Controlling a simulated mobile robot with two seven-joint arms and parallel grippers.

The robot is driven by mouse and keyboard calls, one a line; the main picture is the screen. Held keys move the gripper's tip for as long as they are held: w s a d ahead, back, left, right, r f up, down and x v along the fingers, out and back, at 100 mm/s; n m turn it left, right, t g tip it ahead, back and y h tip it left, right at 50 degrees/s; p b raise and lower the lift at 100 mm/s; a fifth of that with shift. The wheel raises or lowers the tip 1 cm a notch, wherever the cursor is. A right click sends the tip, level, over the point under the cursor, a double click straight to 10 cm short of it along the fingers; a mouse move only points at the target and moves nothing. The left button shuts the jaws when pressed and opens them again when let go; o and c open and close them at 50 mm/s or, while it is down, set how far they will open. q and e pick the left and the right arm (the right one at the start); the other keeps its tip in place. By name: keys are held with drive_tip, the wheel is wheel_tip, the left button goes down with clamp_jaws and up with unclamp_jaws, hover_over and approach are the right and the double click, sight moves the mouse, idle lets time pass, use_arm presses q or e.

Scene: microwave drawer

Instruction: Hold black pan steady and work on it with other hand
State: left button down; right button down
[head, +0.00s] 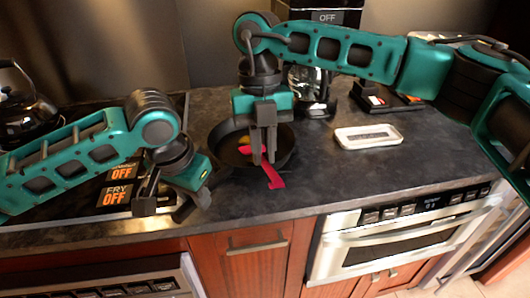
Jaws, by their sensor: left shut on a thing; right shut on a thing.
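The black pan (223,154) sits on the dark countertop near the middle of the head view, its handle (184,211) running toward the lower left. My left gripper (172,201) is at the handle and shut on it; the contact is partly hidden by the gripper. My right gripper (264,160) points down over the pan, shut on a pink-red utensil (273,179) that crosses the pan's near rim. A small yellow item (244,140) lies inside the pan, and my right gripper hides part of the interior.
A stovetop with labels reading "OFF" (115,196) lies left, with a dark kettle (24,104) behind. A coffee maker (310,88) stands behind the pan. A white tray (368,137) lies right. The counter in front of the tray is clear.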

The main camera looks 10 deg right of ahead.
sight(268, 166)
drive_tip(key=shift+w+f, duration=0.2)
drive_tip(key=shift+w, duration=1.85)
drive_tip(key=shift+s+f, duration=0.15)
drive_tip(key=shift+s, duration=2.65)
drive_tip(key=shift+s+a, duration=0.1)
drive_tip(key=shift+s, duration=1.6)
drive_tip(key=shift+s+r, duration=0.45)
drive_tip(key=shift+r, duration=1.1)
drive_tip(key=shift+s+r, duration=0.4)
drive_tip(key=shift+r, duration=1.1)
drive_tip(key=shift+s+r, duration=0.45)
drive_tip(key=shift+r, duration=1.1)
drive_tip(key=shift+w, duration=0.1)
drive_tip(key=w, duration=0.1)
drive_tip(key=w+g, duration=0.1)
drive_tip(key=w, duration=0.1)
drive_tip(key=w+r+g, duration=0.1)
drive_tip(key=w, duration=0.1)
drive_tip(key=shift+w, duration=0.1)
